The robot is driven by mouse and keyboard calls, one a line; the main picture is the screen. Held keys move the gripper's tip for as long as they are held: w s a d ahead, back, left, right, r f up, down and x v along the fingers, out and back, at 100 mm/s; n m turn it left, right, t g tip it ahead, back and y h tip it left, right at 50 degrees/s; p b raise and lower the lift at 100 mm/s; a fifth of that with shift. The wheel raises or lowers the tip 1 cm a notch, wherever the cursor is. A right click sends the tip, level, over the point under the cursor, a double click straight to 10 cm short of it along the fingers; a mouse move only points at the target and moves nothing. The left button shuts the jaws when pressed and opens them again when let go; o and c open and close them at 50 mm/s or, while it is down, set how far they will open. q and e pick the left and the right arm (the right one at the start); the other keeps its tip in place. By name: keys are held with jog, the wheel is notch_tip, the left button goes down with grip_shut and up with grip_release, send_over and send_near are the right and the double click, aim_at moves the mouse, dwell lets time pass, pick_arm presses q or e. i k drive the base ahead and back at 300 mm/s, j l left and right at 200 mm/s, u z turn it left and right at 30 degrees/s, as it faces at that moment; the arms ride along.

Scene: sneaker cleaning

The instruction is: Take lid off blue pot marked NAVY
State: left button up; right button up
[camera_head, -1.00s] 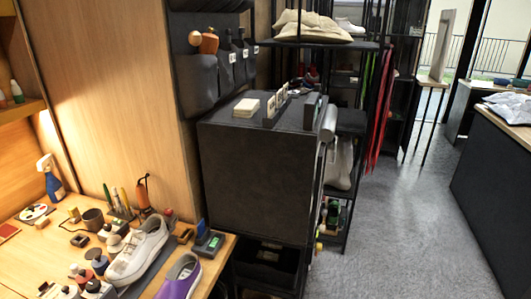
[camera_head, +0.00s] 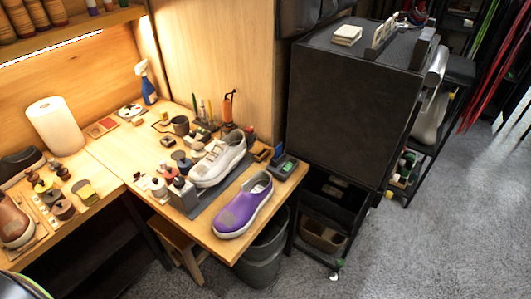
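Several small pots (camera_head: 158,188) stand in a cluster on the wooden workbench (camera_head: 228,247), left of a white sneaker (camera_head: 222,162). One of them is a pot with a dark bluish-grey lid (camera_head: 184,164). The labels are too small to read, so I cannot tell which pot is marked NAVY. The pots I can make out appear to have their lids on. Neither of my grippers is in view.
A paper towel roll (camera_head: 56,127) and a blue spray bottle (camera_head: 147,84) stand farther back. A bin (camera_head: 262,262) and stool (camera_head: 178,245) are below.

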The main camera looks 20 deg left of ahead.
aim_at(184, 162)
jog(key=j+u, duration=0.15)
jog(key=j, duration=0.45)
jog(key=i+j+u, duration=0.15)
jog(key=j, duration=0.45)
jog(key=j+u, duration=0.15)
jog(key=j, duration=0.45)
jog(key=i, duration=0.05)
